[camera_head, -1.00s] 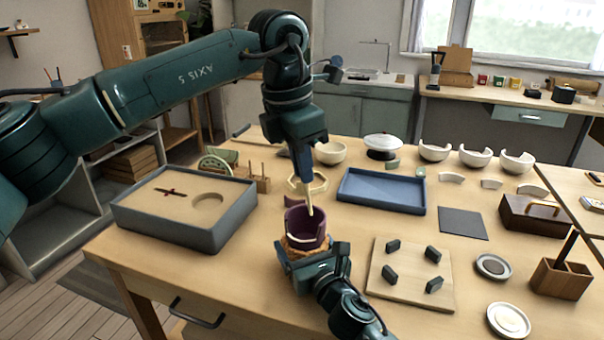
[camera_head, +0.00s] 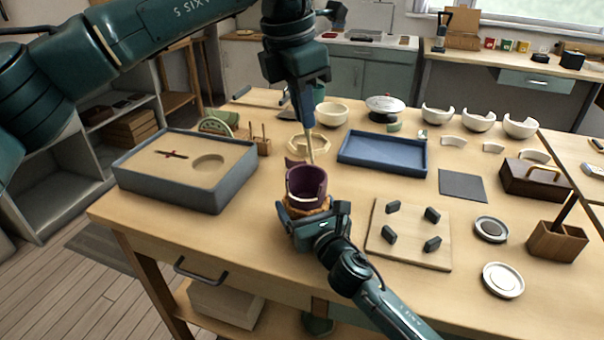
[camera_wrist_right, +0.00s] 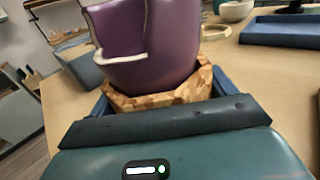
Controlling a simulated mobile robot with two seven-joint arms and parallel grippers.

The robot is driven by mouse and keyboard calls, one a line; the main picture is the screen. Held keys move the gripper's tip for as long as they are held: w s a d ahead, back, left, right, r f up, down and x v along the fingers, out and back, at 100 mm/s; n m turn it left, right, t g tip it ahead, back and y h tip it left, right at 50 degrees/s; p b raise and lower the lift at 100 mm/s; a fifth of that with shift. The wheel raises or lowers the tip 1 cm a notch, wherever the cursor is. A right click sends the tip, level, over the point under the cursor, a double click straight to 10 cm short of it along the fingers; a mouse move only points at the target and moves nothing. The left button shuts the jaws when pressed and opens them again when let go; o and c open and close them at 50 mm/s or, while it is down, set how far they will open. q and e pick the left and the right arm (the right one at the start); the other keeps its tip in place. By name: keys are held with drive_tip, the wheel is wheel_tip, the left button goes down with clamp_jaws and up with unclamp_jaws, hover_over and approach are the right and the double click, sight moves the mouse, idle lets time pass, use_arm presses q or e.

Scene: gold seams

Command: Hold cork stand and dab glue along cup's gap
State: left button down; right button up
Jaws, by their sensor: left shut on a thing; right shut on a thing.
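The purple cup (camera_head: 306,187) sits on the cork stand (camera_head: 303,209) near the front edge of the table. Its rim is stepped where a piece is out, with pale broken edges; the cup (camera_wrist_right: 160,45) and cork stand (camera_wrist_right: 165,95) fill the right wrist view. My right gripper (camera_head: 308,218) is shut on the cork stand from the front. My left gripper (camera_head: 302,95) is above, shut on a blue glue applicator (camera_head: 304,118) with a pale tip pointing down. The tip is just above the cup's back rim; I cannot tell whether it touches.
A grey tray with sand (camera_head: 190,185) stands at left, a blue tray (camera_head: 383,153) behind right. A wooden board with dark pegs (camera_head: 411,232) lies right of the cup. Several white bowls (camera_head: 478,120) stand at the back.

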idle(0.4)
drive_tip(key=o, duration=0.9)
drive_tip(key=v, duration=1.2)
